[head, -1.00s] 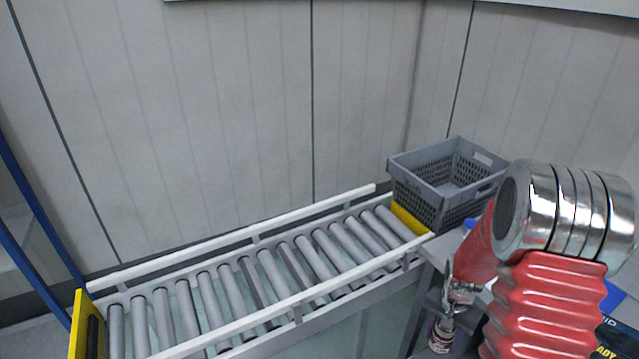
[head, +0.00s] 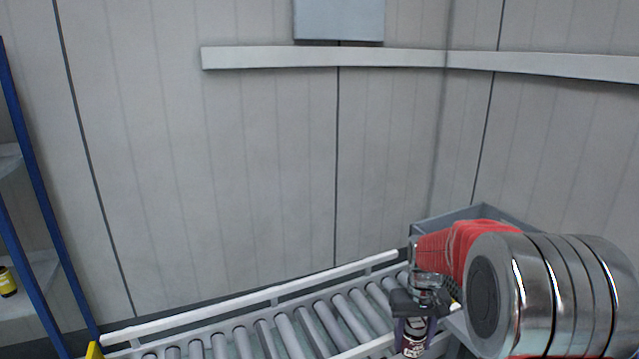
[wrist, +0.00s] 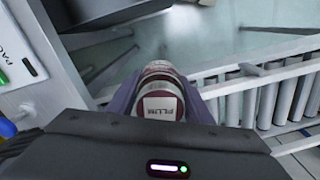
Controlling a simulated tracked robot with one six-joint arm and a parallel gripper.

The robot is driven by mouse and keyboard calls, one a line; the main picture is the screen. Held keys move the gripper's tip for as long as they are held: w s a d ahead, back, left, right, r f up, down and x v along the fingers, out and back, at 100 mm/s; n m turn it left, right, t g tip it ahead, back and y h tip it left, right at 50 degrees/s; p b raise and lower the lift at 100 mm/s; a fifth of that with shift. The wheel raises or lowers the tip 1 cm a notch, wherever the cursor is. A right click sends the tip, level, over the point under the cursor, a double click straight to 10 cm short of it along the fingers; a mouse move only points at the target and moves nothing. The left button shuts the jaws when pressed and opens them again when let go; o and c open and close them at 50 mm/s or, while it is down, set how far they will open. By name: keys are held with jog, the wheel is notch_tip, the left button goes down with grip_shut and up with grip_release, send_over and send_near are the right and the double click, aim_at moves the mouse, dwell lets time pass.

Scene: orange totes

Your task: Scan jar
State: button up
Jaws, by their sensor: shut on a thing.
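A jar (head: 413,338) with a dark purple-red and white label is held in my gripper (head: 416,318), in front of the right end of the roller conveyor. In the wrist view the jar (wrist: 160,104) shows its label with the word "PLUM". The fingers of my gripper (wrist: 160,112) are shut on both its sides. The jar hangs roughly upright in the head view. No scanner can be made out in these frames.
The roller conveyor (head: 285,327) runs along the wall. A grey crate (head: 487,212) stands behind my arm, mostly hidden. A counter edge (wrist: 30,100) shows in the wrist view.

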jog(key=w+a+r+m, duration=0.1)
jog(key=w+a+r, duration=0.2)
jog(key=r, duration=0.5)
jog(key=w+a+r+m, duration=0.2)
jog(key=w+a+r, duration=0.2)
jog(key=r, duration=0.4)
jog(key=shift+w+r, duration=0.15)
jog(key=shift+w, duration=0.1)
jog(key=shift+d, duration=0.2)
